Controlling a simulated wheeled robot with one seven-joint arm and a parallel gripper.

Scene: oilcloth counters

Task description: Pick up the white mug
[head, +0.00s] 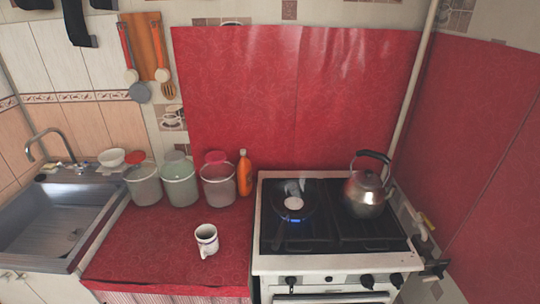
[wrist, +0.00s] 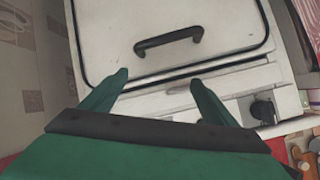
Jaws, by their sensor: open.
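The white mug (head: 207,240) stands upright on the red counter (head: 140,245) in the head view, near its right side and left of the stove. Its handle faces the front. The wrist view does not show the mug. My gripper (wrist: 157,82) shows in the wrist view with its two green fingers apart and nothing between them. It faces the white oven door with a dark handle. My gripper does not show in the head view, so its distance from the mug cannot be told.
Several canisters and an orange bottle (head: 244,173) stand along the back of the counter. A sink (head: 50,222) is at left. The stove (head: 330,262) at right has a lit burner, a pan (head: 291,207) and a metal kettle (head: 364,194). The counter around the mug is clear.

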